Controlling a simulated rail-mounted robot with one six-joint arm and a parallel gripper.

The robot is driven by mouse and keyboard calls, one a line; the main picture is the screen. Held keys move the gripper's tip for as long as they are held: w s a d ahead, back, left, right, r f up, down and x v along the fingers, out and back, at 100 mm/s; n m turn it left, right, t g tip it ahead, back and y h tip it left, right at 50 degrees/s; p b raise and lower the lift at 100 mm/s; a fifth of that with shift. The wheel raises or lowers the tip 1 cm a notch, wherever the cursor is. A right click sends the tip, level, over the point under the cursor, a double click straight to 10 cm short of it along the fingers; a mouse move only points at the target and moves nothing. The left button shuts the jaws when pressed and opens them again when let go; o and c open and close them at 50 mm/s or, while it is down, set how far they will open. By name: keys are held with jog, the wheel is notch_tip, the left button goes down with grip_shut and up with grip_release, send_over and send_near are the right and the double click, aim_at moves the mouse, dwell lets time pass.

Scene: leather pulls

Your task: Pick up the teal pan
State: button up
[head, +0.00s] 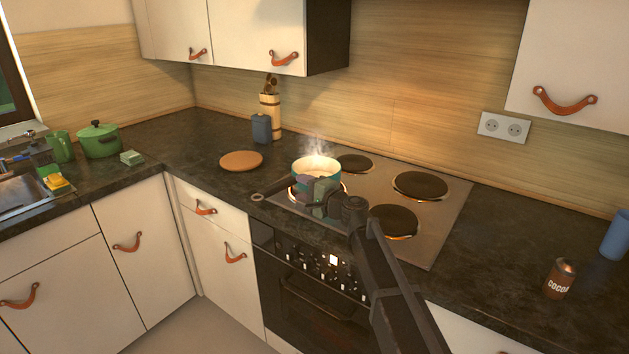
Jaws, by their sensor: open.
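The teal pan (304,167) stands on the front left burner of the hob, with pale contents and steam rising from it. Its dark handle (268,189) points to the left and toward the front edge, ending in a ring. My gripper (308,190) is in front of the pan, near where the handle meets the body, and hides part of the pan's lower side. My gripper is open. From this view I cannot tell whether the fingers are around the handle or only in front of it.
The hob (448,207) has several other burners, all bare. A round wooden board (241,161) and a blue canister (261,128) stand left of the pan. A cocoa tin (560,279) and a blue cup (616,236) stand at the right. The counter between hob and tin is clear.

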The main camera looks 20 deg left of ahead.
aim_at(300, 184)
jog(key=x, duration=0.7)
jog(key=shift+w+a, duration=0.15)
jog(key=shift+a, duration=0.1)
jog(key=shift+r, duration=0.1)
grip_shut()
